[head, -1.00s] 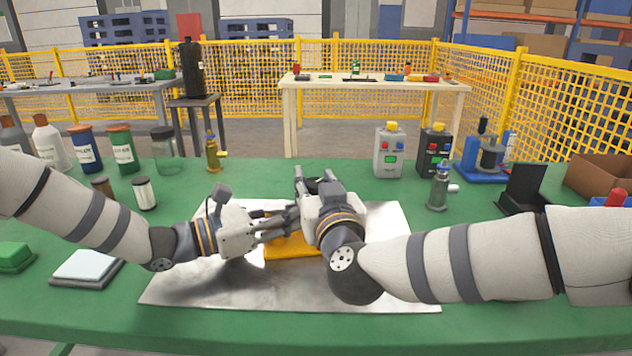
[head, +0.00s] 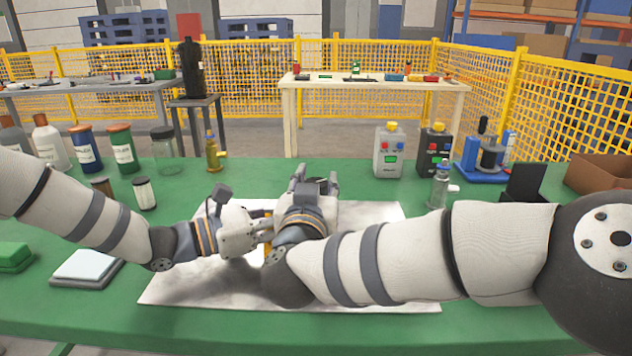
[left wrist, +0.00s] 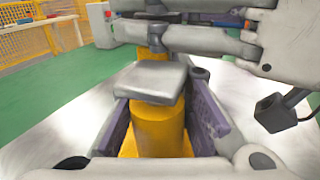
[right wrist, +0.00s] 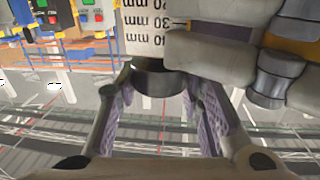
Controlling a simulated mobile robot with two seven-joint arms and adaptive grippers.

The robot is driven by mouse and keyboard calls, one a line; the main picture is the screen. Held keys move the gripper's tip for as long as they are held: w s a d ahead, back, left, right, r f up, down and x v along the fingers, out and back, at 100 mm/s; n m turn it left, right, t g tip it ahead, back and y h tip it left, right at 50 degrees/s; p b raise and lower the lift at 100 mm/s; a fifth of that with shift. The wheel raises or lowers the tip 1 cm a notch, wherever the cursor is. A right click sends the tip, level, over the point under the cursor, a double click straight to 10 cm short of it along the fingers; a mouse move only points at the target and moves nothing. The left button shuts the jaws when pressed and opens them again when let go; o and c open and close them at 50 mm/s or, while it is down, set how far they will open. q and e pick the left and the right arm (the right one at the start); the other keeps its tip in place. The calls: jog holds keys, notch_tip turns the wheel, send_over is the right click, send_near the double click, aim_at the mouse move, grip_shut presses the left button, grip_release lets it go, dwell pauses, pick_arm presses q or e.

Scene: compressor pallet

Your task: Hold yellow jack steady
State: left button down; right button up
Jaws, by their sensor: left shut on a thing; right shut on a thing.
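The yellow jack (left wrist: 160,132) stands upright between the purple-padded fingers of my left gripper (left wrist: 165,118), in the left wrist view. A flat grey piece (left wrist: 150,82) covers its top. In the head view my left gripper (head: 258,230) is shut on the jack, of which only yellow slivers (head: 267,214) show. My right gripper (head: 316,182) is close beside it on the right. In the right wrist view, my right gripper (right wrist: 160,100) is shut on a dark round part (right wrist: 158,80); a white millimetre scale (right wrist: 147,30) shows just above it. My right arm hides much of the jack.
A shiny metal sheet (head: 375,220) lies under the hands on the green table (head: 90,300). Several bottles and jars stand at the back left.

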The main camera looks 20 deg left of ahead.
jog(key=shift+w+d, duration=0.1)
jog(key=o, duration=1.2)
jog(key=s+d, duration=0.2)
jog(key=s, duration=1)
jog(key=shift+d, duration=0.1)
